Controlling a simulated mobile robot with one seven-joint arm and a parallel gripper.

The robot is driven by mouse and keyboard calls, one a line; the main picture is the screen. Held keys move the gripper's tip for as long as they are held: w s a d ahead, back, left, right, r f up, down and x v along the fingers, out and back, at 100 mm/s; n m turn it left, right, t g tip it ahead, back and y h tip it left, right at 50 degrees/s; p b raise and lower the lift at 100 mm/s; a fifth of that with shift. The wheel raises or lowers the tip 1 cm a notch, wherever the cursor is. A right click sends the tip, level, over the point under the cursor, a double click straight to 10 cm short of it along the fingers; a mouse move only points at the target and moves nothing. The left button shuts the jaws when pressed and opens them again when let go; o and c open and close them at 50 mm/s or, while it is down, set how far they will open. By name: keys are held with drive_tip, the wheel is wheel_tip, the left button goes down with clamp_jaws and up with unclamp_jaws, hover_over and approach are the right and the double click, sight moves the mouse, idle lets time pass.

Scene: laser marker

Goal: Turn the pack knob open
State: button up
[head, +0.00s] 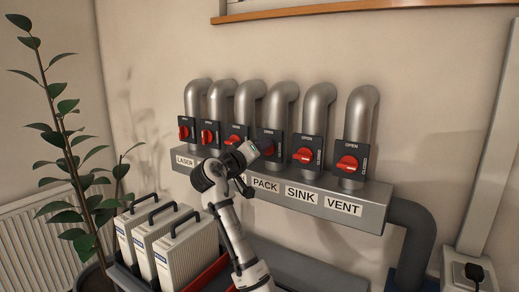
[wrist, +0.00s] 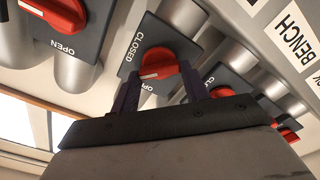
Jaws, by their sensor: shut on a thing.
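The pack knob is a red handle (head: 267,150) on a dark plate above the PACK label (head: 265,184). In the wrist view the red knob (wrist: 158,58) sits between my two fingers, with CLOSED printed on its left and OPEN below it. Its white mark is at the handle's lower left end, toward the CLOSED side. My gripper (head: 256,150) reaches up from below and is shut on this knob; the fingers also show in the wrist view (wrist: 158,84). In the head view my arm hides part of the plate and nearby labels.
The sink knob (head: 303,155) and vent knob (head: 347,162) are to the right. Several similar red knobs, including the laser knob (head: 186,132), are to the left. Grey pipes rise behind the plates. White filter boxes (head: 187,254) and a plant (head: 75,160) stand at left.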

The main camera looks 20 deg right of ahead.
drive_tip(key=n+p, duration=0.4)
drive_tip(key=n, duration=0.5)
drive_tip(key=shift+a+f, duration=0.1)
drive_tip(key=shift+f, duration=0.05)
idle(0.5)
drive_tip(key=o, duration=1)
drive_tip(key=b+v, duration=0.3)
drive_tip(key=v, duration=1)
drive_tip(key=shift+s+a, duration=0.2)
drive_tip(key=shift+a, duration=0.1)
